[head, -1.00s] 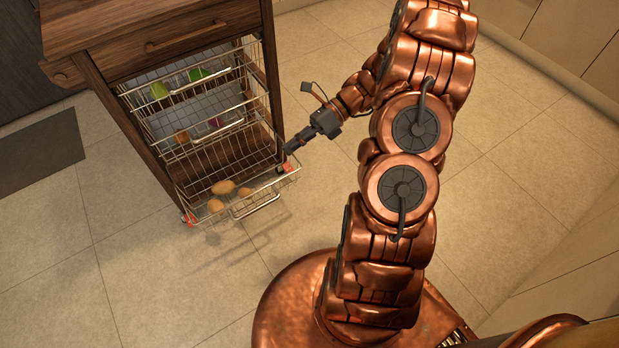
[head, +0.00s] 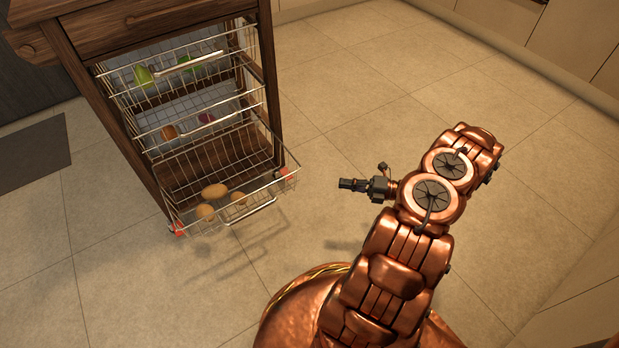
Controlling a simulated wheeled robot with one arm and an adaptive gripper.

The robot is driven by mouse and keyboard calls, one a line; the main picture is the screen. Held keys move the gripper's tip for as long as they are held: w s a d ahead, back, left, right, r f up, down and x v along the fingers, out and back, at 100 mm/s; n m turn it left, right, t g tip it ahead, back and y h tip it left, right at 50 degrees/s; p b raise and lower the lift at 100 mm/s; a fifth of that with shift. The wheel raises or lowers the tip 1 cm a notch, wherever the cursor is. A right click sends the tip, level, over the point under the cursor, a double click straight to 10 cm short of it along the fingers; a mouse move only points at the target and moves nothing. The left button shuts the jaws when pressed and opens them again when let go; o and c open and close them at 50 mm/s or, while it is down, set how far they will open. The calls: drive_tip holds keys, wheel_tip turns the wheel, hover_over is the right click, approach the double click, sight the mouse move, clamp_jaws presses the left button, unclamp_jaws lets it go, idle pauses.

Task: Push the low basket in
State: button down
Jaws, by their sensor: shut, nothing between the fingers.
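The low basket (head: 262,187) is the bottom wire basket of a wooden cart. It sticks out from the cart's front and holds several brownish, potato-like items (head: 213,191). A wire handle (head: 251,211) is on its front. My gripper (head: 342,184) is shut and empty. It points left and appears to the right of the basket's front right corner, apart from it.
The wooden cart (head: 170,20) has a drawer on top. A middle basket (head: 254,108) and an upper basket (head: 222,57) hold coloured produce. A dark mat (head: 35,152) lies at left. Tiled floor is clear around the cart's front and right. Pale cabinets (head: 575,42) stand at right.

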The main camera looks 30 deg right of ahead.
drive_tip(key=b, duration=0.5)
approach(299, 170)
drive_tip(key=shift+m, duration=0.3)
drive_tip(key=x, duration=0.3)
drive_tip(key=s+x, duration=0.1)
drive_tip(key=x, duration=0.1)
drive_tip(key=shift+w+a, duration=0.3)
drive_tip(key=shift+a, duration=0.35)
drive_tip(key=shift+w+r+b, duration=0.1)
drive_tip(key=shift+w+b, duration=0.2)
drive_tip(key=shift+w, duration=0.25)
drive_tip(key=shift+w, duration=0.15)
